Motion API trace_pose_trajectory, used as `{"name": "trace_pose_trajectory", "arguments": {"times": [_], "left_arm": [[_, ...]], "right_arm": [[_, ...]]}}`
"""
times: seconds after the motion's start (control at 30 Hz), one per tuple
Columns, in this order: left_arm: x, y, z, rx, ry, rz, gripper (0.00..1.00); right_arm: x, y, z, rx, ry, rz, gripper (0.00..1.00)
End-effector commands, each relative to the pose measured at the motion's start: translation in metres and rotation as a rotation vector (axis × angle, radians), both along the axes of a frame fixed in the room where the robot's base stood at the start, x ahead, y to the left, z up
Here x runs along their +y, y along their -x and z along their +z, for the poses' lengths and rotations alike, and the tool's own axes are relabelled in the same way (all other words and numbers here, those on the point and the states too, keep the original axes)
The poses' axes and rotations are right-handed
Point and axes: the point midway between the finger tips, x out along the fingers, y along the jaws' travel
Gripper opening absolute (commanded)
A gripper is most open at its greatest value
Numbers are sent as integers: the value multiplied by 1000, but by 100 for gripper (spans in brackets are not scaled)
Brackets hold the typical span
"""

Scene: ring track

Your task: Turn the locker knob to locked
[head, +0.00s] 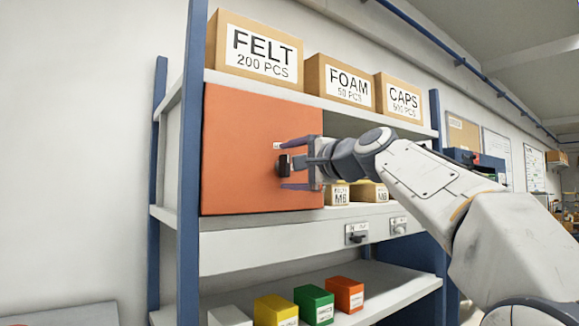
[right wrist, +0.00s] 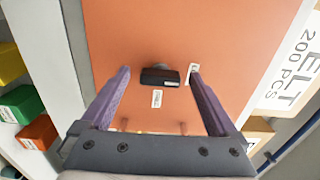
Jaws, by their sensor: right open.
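The orange locker (head: 240,150) stands on the middle shelf with its door face toward me. Its dark knob (head: 283,165) sits toward the right side of the door. In the right wrist view the black knob (right wrist: 160,77) shows a wide handle, lying across the picture, with small white labels on the orange face (right wrist: 240,40) nearby. My right gripper (head: 281,166) is open, one finger above and one below the knob. In the right wrist view its purple fingers stand on either side of the knob with gaps between. My left gripper is not in view.
Boxes marked FELT (head: 262,52), FOAM (head: 340,82) and CAPS (head: 399,97) stand on the top shelf. M6 boxes (head: 338,194) sit right of the locker, close to my gripper. Small switches (head: 356,234) are on the shelf front. Coloured bins (head: 313,304) stand below.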

Motion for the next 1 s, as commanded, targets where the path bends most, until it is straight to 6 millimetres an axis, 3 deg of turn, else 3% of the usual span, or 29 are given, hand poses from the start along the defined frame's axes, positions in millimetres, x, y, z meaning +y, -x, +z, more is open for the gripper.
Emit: {"name": "trace_pose_trajectory", "arguments": {"times": [0.17,0.6,1.0], "left_arm": [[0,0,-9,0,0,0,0],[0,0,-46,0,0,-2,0],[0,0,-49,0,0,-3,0]], "right_arm": [[-8,9,-2,-3,-1,-3,95],[-55,73,-2,-2,0,-4,95],[-62,85,0,1,1,1,95]]}}
